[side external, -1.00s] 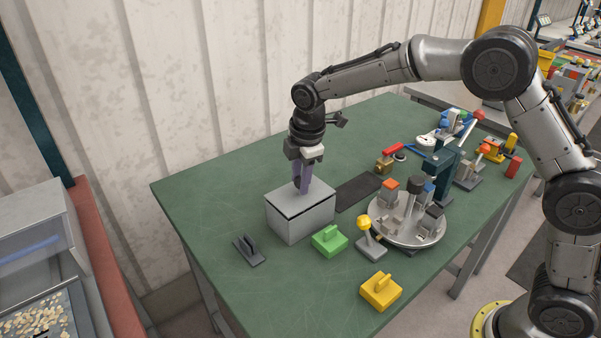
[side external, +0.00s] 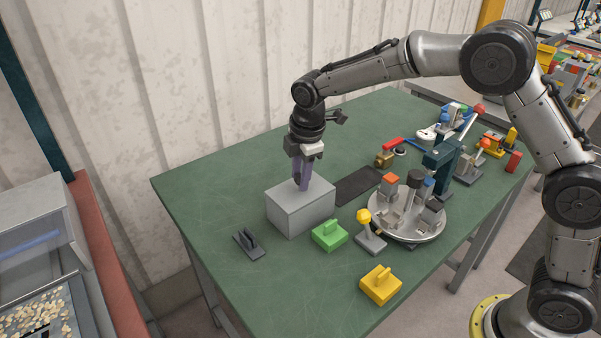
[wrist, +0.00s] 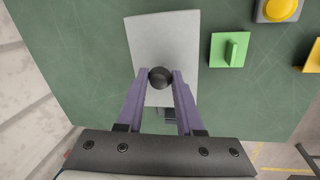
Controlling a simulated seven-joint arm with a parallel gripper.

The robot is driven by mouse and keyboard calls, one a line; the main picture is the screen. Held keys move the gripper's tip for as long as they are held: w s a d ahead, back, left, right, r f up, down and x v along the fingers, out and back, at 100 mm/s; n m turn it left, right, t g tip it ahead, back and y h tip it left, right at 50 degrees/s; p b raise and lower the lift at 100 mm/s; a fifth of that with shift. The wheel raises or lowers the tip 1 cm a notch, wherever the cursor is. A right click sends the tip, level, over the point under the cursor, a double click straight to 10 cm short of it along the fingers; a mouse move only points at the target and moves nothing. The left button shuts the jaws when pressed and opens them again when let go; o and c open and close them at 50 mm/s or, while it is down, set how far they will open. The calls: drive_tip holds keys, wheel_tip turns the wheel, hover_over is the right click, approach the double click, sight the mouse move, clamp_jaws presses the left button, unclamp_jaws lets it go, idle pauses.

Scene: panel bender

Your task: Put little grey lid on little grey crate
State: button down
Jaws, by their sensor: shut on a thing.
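The little grey crate (side external: 300,218) stands on the green table near its left end. The flat grey lid (side external: 280,193) lies on top of it, level, with no clear gap visible along the edges. My gripper (side external: 302,188) is above the lid, fingers pointing down. In the wrist view my purple fingers (wrist: 160,80) are closed on the round black knob (wrist: 160,73) of the lid, whose pale top (wrist: 165,35) hides the crate from above. The knob is hidden behind the fingers in the side view.
A dark grey handled block (side external: 249,243), a green block (side external: 329,235) and a yellow block (side external: 381,285) lie nearby. A yellow-knobbed part (side external: 369,232) and a round turntable (side external: 405,225) with fixtures stand right of the crate.

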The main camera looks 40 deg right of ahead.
drive_tip(key=shift+f, duration=0.1)
drive_tip(key=shift+c, duration=0.7)
unclamp_jaws()
drive_tip(key=shift+r, duration=4.5)
drive_tip(key=shift+d, duration=0.1)
